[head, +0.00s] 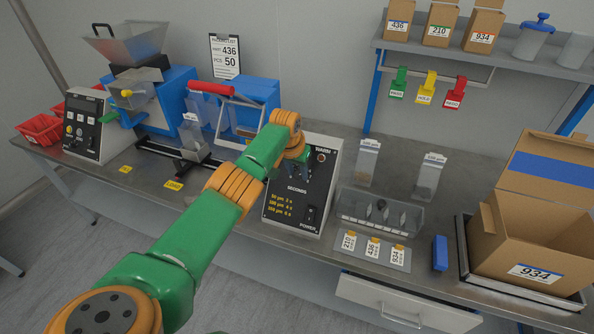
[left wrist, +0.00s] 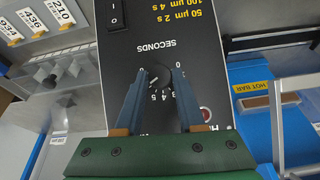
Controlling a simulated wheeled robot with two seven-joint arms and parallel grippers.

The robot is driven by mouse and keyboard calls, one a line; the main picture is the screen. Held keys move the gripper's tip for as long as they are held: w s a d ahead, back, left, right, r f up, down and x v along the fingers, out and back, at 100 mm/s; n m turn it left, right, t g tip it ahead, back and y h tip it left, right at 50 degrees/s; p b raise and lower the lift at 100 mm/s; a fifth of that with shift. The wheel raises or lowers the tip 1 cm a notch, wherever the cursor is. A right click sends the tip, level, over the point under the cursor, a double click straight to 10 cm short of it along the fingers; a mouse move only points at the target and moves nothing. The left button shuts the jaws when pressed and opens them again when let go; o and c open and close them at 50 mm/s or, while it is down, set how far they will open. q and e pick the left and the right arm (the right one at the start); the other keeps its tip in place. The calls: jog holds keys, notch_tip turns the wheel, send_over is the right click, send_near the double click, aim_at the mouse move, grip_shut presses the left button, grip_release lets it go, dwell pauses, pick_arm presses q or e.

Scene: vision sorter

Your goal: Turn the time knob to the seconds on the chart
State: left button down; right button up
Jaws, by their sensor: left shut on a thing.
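The black control box (head: 283,213) stands mid-bench, with SECONDS printed on its face. Its yellow chart (head: 282,207) pairs film thicknesses with 2 s, 4 s and 6 s; the chart is partly cut off in the left wrist view (left wrist: 180,7). My left gripper (head: 300,180) is at the box face below WARM. In the left wrist view its fingers (left wrist: 160,72) are closed around the dark time knob (left wrist: 159,78), in the middle of the white dial numbers. The fingers hide part of the dial, and I cannot tell which number the knob points to.
A POWER switch (head: 311,214) is low on the box. A clear divided bin (head: 381,215) and number tags (head: 373,250) lie to its right, with an open carton (head: 535,230) beyond. The sealer with a red handle (head: 210,88) stands behind left.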

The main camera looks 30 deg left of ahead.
pick_arm(q)
jog(key=shift+f, duration=0.1)
jog(key=c, duration=0.6)
grip_release()
jog(key=shift+o, duration=0.4)
jog(key=shift+w, duration=0.1)
jog(key=shift+r+p, duration=0.3)
jog(key=shift+r, duration=0.05)
jog(key=shift+p+v, duration=0.95)
jog(key=shift+v, duration=0.2)
jog(key=v, duration=0.4)
jog(key=shift+b, duration=0.3)
jog(key=shift+f, duration=0.1)
